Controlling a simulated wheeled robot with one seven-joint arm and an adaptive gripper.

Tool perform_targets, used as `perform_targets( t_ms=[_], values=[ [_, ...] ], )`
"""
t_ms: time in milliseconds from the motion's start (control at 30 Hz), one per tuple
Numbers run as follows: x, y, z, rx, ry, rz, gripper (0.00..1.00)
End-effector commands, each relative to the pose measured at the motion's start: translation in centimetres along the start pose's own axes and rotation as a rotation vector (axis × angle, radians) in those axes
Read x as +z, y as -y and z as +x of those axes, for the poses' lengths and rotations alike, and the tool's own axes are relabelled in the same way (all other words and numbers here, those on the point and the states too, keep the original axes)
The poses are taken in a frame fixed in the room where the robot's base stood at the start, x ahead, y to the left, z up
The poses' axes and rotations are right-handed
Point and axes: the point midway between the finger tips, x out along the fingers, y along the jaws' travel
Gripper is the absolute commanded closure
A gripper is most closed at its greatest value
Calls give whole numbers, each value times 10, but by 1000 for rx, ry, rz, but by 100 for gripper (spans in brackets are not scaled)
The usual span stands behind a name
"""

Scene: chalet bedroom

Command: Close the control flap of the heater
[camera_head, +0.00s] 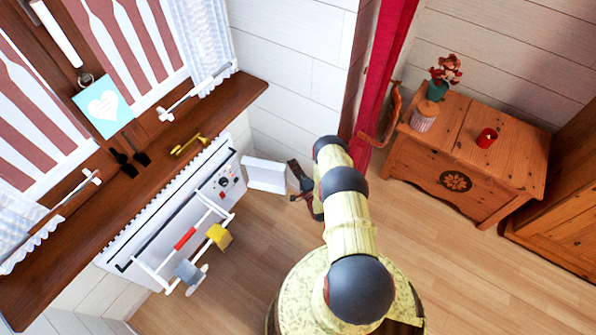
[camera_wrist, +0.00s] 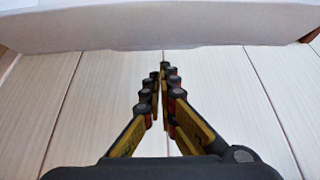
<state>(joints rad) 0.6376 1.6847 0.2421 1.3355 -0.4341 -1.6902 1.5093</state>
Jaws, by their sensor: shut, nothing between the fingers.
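The white heater (camera_head: 150,222) stands against the wall under the wooden sill. Its control panel (camera_head: 224,180) with dark knobs and a red spot is uncovered at its right end. The white control flap (camera_head: 265,175) stands open, sticking out to the right of the panel. My gripper (camera_head: 297,184) is just right of the flap. In the wrist view the closed fingertips (camera_wrist: 164,70) point toward a white panel (camera_wrist: 160,32), which looks like the flap, crossing the top. The fingers are empty. I cannot tell whether they touch the flap.
A rack (camera_head: 190,240) with red, yellow and grey items hangs at the heater's front. The brown sill (camera_head: 70,245) overhangs the heater. A red curtain (camera_head: 383,70) and a wooden chest (camera_head: 460,160) are to the right. Wooden floor (camera_head: 255,225) is clear between heater and arm.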

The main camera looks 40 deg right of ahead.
Motion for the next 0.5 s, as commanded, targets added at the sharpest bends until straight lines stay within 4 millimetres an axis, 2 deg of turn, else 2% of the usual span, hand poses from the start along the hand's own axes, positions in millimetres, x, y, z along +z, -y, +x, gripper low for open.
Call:
perform_targets(
  t_ms=[200,500],
  values=[
    [17,0,-14,0,0,-1,100],
    [19,0,-17,0,-1,-1,100]
  ],
)
